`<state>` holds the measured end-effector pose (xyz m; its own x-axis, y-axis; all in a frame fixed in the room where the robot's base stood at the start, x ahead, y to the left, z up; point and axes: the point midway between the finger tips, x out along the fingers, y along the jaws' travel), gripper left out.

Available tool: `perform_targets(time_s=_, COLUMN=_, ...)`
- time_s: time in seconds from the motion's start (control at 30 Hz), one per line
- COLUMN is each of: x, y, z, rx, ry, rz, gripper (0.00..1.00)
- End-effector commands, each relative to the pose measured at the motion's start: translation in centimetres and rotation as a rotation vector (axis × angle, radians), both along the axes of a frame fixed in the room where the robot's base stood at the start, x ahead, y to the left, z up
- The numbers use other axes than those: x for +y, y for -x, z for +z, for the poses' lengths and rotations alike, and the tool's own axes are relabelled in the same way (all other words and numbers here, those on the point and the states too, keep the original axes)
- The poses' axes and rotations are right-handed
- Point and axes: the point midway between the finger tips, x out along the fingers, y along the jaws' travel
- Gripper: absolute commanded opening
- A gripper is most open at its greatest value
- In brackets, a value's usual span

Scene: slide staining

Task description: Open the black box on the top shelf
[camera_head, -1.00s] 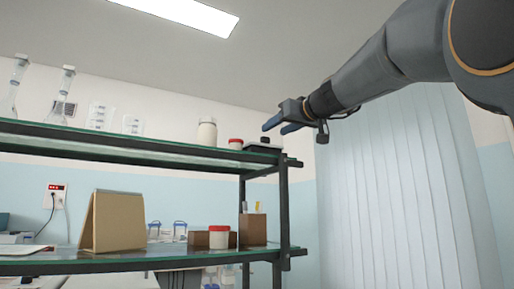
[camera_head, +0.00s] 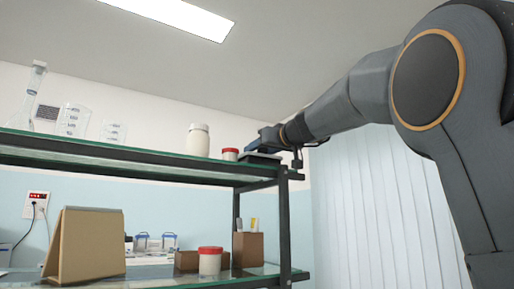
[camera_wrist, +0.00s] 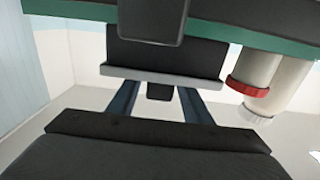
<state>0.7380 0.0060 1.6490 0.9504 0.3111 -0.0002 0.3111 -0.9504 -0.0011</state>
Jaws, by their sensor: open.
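The black box (camera_head: 260,157) sits at the right end of the top shelf (camera_head: 130,163), and my gripper (camera_head: 266,138) is right at it, partly covering it. In the wrist view the box (camera_wrist: 165,55) shows a dark face, a light grey rim and a small black tab (camera_wrist: 159,91) in the middle. My gripper's two blue-grey fingers (camera_wrist: 158,96) are apart, one on each side of the tab, with their tips near the grey rim. I cannot tell whether they touch the box. The lid looks shut.
A small red-lidded jar (camera_head: 230,154) and a taller white bottle (camera_head: 198,140) stand just left of the box. Glass beakers (camera_head: 75,120) stand farther left. The shelf's dark post (camera_head: 284,220) is below the box. A curtain (camera_head: 385,200) hangs to the right.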

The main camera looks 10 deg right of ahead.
Motion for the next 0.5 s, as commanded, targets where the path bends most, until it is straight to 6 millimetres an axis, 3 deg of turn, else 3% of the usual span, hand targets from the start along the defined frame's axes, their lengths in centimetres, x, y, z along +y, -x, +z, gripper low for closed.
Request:
perform_targets(time_s=0.2, x=0.5, y=-1.7, z=0.1, rx=0.0, ry=0.001, rz=-0.001, gripper=0.45)
perform_targets(time_s=0.5, x=0.4, y=-1.9, z=0.0, rx=0.0, ry=0.001, rz=-0.003, gripper=0.44)
